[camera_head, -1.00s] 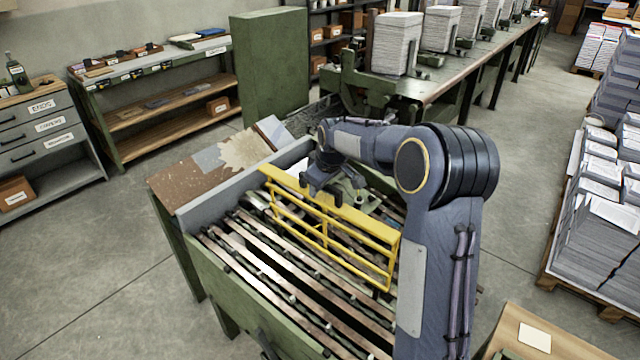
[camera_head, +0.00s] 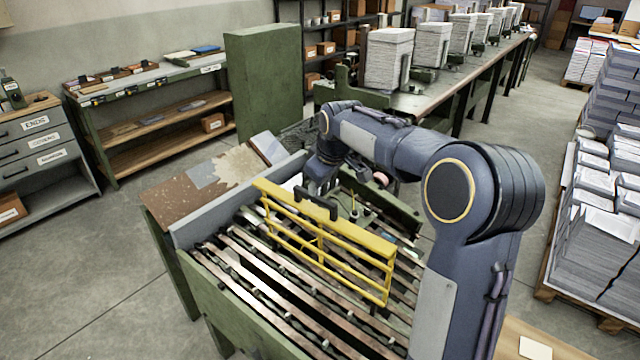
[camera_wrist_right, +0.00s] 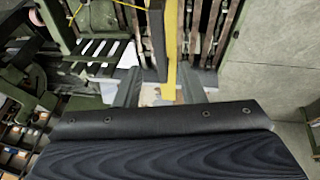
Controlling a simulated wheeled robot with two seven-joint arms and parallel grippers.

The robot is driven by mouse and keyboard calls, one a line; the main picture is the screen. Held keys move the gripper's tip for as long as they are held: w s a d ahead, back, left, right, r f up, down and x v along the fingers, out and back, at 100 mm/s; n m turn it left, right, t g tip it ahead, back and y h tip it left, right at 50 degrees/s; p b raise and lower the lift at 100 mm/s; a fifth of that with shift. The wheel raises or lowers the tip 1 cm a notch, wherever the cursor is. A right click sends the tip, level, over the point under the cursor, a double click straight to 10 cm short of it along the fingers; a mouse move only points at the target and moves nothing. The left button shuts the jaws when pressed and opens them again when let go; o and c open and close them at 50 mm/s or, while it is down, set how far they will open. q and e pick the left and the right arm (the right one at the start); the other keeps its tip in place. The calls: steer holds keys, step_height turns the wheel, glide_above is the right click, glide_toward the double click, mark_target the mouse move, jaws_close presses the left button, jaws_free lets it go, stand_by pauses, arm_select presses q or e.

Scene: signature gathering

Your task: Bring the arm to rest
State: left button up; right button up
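My right arm reaches in from the right in the head view. My right gripper (camera_head: 320,184) is behind the yellow guard (camera_head: 345,232), close to its black handle (camera_head: 316,203), and looks clear of it. In the wrist view the two fingers (camera_wrist_right: 161,88) stand apart with nothing held between them. The yellow bar (camera_wrist_right: 171,70) and the dark handle (camera_wrist_right: 157,38) show beyond the gap. The guard stands across the slatted rails of the green machine (camera_head: 225,300). My left gripper is not in view.
A long bench (camera_head: 440,95) with several paper stacks runs along the back. A green cabinet (camera_head: 262,85) and shelves stand at the back left. Paper piles on a pallet (camera_head: 575,295) are at the right. The floor left of the machine is clear.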

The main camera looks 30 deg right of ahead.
steer(key=s+a+r+m+y, duration=0.1)
steer(key=s+a+m, duration=0.15)
steer(key=s, duration=0.55)
steer(key=s+a+r+m+y, duration=0.15)
steer(key=s+a, duration=0.25)
steer(key=s, duration=0.4)
steer(key=s+a+f+m+y, duration=0.1)
steer(key=s+a+f, duration=0.3)
steer(key=s, duration=0.4)
steer(key=s+a+f+m, duration=0.1)
steer(key=s+a+f, duration=0.3)
steer(key=s, duration=0.4)
steer(key=shift+s+a+t+y, duration=0.3)
steer(key=shift+s+a+y, duration=0.05)
steer(key=shift+a, duration=0.1)
